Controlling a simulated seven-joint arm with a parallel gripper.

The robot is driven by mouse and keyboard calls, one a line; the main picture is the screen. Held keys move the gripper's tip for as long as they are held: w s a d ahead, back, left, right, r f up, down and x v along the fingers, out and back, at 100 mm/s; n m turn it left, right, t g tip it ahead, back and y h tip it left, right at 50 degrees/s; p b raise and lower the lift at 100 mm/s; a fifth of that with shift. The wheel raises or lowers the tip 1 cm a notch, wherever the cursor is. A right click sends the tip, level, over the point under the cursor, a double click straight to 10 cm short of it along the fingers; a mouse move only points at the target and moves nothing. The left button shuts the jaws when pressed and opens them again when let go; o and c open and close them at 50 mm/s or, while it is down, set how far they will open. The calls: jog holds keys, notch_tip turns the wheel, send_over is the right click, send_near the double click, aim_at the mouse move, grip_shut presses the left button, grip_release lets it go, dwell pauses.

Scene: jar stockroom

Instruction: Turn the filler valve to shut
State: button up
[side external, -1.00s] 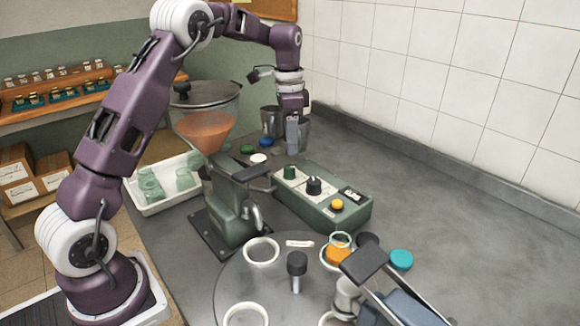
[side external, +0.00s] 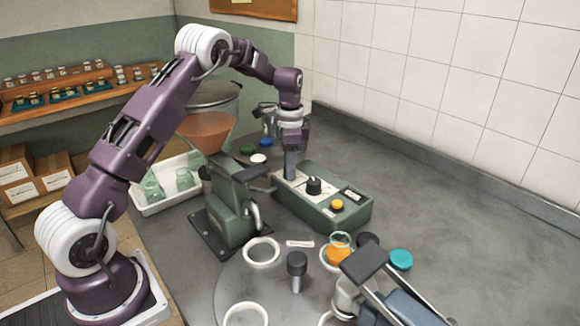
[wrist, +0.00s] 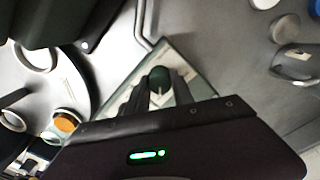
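The filler is a green machine (side external: 228,208) with a translucent orange funnel (side external: 207,128) on top and a dark arm across it. Beside it is a green control box (side external: 320,212) with a black knob (side external: 314,186), a yellow button (side external: 337,204) and a green knob (wrist: 160,78). Which control is the valve is not clear from the pictures. My gripper (side external: 289,177) points down at the box's far left end, where its fingers hide the green knob. In the wrist view my gripper (wrist: 158,88) is open, one finger either side of the green knob; contact cannot be told.
A jar with orange contents (side external: 338,255) stands on the round grey table (side external: 270,290), near a black-and-steel clamp device (side external: 365,262). A white tray (side external: 165,205) holds green glass jars. Several lids lie behind the box. The counter right of the box is clear.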

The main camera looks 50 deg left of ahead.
grip_shut()
jog(key=n, duration=0.8)
jog(key=shift+n, duration=0.3)
jog(key=n, duration=0.9)
jog(key=shift+w+a+r, duration=0.1)
dwell(0.4)
